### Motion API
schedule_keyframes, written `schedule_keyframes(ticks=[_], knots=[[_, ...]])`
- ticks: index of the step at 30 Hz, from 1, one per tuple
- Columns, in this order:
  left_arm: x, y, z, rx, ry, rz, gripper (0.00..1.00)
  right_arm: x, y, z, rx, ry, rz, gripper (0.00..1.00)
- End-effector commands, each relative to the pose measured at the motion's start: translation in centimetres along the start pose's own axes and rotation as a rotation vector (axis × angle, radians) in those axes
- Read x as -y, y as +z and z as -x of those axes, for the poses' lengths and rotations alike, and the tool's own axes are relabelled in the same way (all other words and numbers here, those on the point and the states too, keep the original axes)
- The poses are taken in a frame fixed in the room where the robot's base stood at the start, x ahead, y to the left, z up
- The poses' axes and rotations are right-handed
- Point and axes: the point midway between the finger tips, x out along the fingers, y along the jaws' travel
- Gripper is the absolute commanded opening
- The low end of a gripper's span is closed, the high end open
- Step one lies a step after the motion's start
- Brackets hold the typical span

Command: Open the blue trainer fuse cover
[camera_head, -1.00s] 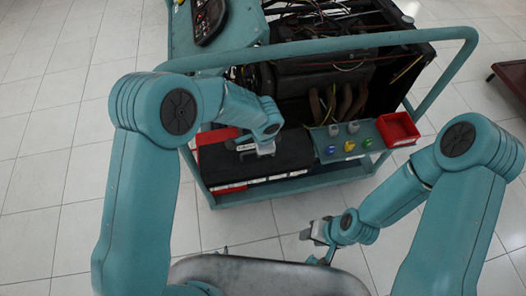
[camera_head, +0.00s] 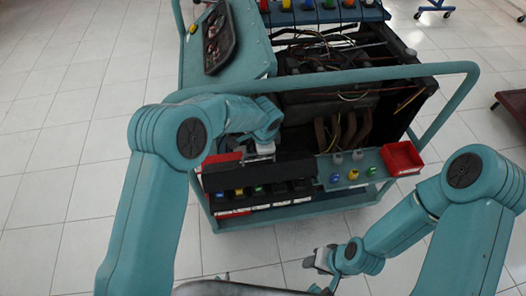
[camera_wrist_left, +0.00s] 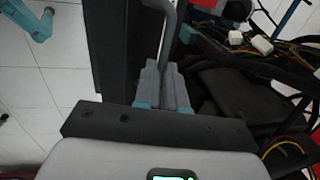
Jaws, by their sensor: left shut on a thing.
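The blue-green trainer cart (camera_head: 300,205) stands ahead of me. Its black fuse cover (camera_head: 258,173) at the front left is tilted up. Below it several coloured fuses, blue, yellow and green (camera_head: 258,190), show in a row. My left gripper (camera_head: 264,149) is at the cover's far upper side. In the left wrist view its fingers (camera_wrist_left: 167,88) are shut on a thin grey handle (camera_wrist_left: 170,32), beside a dark panel (camera_wrist_left: 110,50) that looks like the cover. My right gripper (camera_head: 322,262) hangs over the floor, away from the cart; its jaw gap is unclear.
A teal rail (camera_head: 330,72) arches over the engine bay with its wires and hoses. A red tray (camera_head: 402,158) and small coloured knobs (camera_head: 353,174) sit right of the fuse box. Another unit with coloured caps (camera_head: 325,15) stands behind. Floor is clear at left.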

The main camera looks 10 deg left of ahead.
Motion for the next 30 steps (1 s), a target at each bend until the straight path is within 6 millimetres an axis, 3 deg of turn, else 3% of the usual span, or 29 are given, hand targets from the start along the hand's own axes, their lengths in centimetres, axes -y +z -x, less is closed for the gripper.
schedule_keyframes(ticks=[8, 9, 11, 25, 30], knots=[[-0.2, 0.1, -0.3, 0.004, 0.007, 0.002, 0.0, 0.0, 0.0, -0.1, 0.0, 0.0, 0.0, 0.43], [-0.3, 0.1, -0.3, 0.004, 0.007, 0.002, 0.17, 0.0, 0.0, -0.1, 0.0, 0.0, 0.0, 0.43], [-0.3, 0.1, -0.3, 0.004, 0.007, 0.001, 0.36, 0.0, 0.0, -0.1, 0.0, 0.0, 0.0, 0.43], [-0.2, 0.0, -0.1, 0.002, 0.002, -0.001, 0.36, 0.0, 0.0, 0.0, 0.0, 0.0, 0.0, 0.43], [-1.8, 0.0, 0.0, 0.002, 0.004, -0.005, 0.36, -0.1, 0.0, -0.2, 0.0, 0.0, 0.0, 0.43]])
